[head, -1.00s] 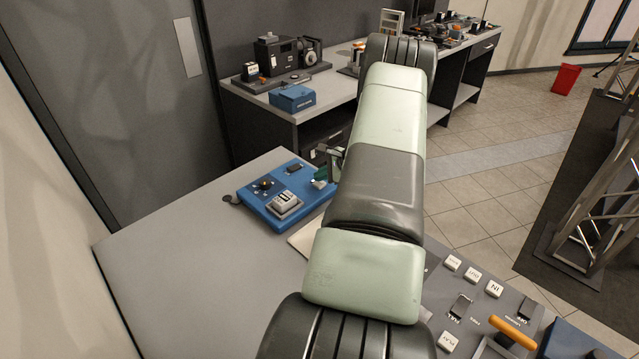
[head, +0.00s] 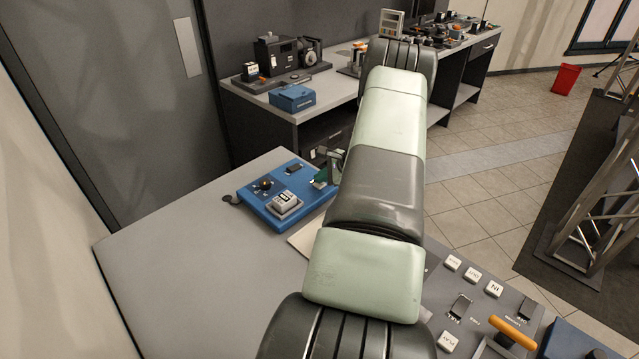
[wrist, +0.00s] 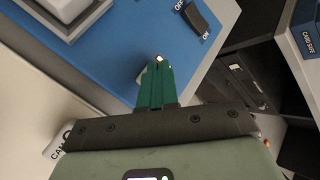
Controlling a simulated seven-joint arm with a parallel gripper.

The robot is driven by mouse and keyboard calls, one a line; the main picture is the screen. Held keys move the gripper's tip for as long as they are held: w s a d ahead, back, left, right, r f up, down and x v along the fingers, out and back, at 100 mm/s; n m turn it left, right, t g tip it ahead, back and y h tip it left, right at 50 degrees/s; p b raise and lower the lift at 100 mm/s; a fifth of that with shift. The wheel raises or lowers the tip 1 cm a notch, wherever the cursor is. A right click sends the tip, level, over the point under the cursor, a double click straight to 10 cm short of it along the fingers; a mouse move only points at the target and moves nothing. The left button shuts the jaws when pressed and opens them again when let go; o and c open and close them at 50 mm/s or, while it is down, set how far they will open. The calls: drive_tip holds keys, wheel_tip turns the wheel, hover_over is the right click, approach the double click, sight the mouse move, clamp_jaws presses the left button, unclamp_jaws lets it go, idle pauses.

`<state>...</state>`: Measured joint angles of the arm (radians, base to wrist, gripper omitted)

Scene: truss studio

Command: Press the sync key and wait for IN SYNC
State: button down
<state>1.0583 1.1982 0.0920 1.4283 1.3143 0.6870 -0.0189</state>
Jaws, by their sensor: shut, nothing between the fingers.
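The blue control box (head: 262,214) stands at the back of the grey desk. It carries a large pale key (head: 285,202) in a grey frame, a dark knob (head: 266,184) and a dark rocker switch (head: 293,168). The wrist view shows the switch (wrist: 201,17) marked OFF and ON, and part of the framed key (wrist: 65,8) at the top left. My gripper (wrist: 160,62) is shut and empty, its green fingers over the box's edge region. I see no readable SYNC or IN SYNC wording.
My arm covers the middle of the head view. A grey panel with white keys (head: 494,289) and an orange-handled lever (head: 511,332) is at lower right. A back desk (head: 310,108) holds several devices. The left part of the near desk (head: 175,255) is clear.

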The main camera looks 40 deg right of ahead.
sight(321, 185)
idle(0.4)
drive_tip(key=shift+r, duration=0.8)
drive_tip(key=shift+r, duration=2.5)
